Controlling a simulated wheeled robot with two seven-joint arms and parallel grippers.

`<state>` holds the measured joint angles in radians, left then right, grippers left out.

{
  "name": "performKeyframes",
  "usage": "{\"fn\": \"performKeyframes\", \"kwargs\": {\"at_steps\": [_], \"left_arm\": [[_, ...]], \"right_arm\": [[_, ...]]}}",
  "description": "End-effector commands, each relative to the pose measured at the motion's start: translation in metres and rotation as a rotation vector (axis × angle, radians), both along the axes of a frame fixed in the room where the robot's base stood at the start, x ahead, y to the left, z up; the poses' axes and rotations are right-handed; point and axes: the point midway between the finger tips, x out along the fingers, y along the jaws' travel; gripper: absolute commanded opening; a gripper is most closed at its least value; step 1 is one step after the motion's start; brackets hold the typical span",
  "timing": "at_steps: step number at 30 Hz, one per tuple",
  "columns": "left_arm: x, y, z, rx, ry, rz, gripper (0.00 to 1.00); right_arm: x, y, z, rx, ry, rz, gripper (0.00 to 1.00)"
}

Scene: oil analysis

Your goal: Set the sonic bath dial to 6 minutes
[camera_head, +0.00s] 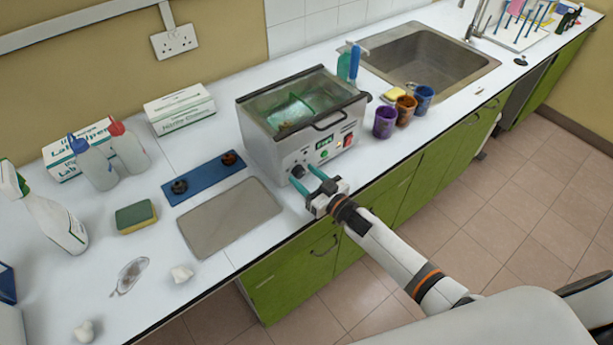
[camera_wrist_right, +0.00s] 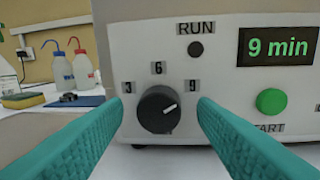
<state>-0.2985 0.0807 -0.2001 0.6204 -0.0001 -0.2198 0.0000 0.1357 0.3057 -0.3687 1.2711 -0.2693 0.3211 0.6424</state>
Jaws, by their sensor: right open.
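The sonic bath (camera_head: 300,125) is a grey metal box on the white counter, with its open basin on top. Its front panel shows in the right wrist view (camera_wrist_right: 215,75). The black dial (camera_wrist_right: 157,109) has marks 3, 6 and 9 around it, and its white pointer line points up and right, toward the 9. The display (camera_wrist_right: 278,47) reads "9 min". My right gripper (camera_head: 308,180) is open, its teal fingers reaching toward the panel. In the wrist view, the fingers (camera_wrist_right: 158,120) stand on both sides of the dial, apart from it. My left gripper is not in view.
A green START button (camera_wrist_right: 271,102) sits right of the dial. Purple, orange and blue cups (camera_head: 385,122) stand right of the bath, near the sink (camera_head: 430,60). A grey mat (camera_head: 228,215) and a blue tray (camera_head: 205,178) lie left of it.

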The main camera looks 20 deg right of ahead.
Motion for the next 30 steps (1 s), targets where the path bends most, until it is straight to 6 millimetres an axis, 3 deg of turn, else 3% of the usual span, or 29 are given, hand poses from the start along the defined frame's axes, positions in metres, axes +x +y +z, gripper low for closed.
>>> {"fn": "performKeyframes", "kwargs": {"at_steps": [7,16,30], "left_arm": [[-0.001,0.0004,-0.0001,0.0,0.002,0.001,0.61],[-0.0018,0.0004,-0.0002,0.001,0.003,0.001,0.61],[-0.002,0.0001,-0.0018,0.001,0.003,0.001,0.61]], "right_arm": [[0.0005,0.0005,-0.0006,0.0,0.001,0.0,0.53],[0.0004,0.0003,-0.0006,0.0,0.001,0.0,0.08],[0.0002,0.0003,-0.0006,-0.119,-0.042,0.001,0.08]]}}
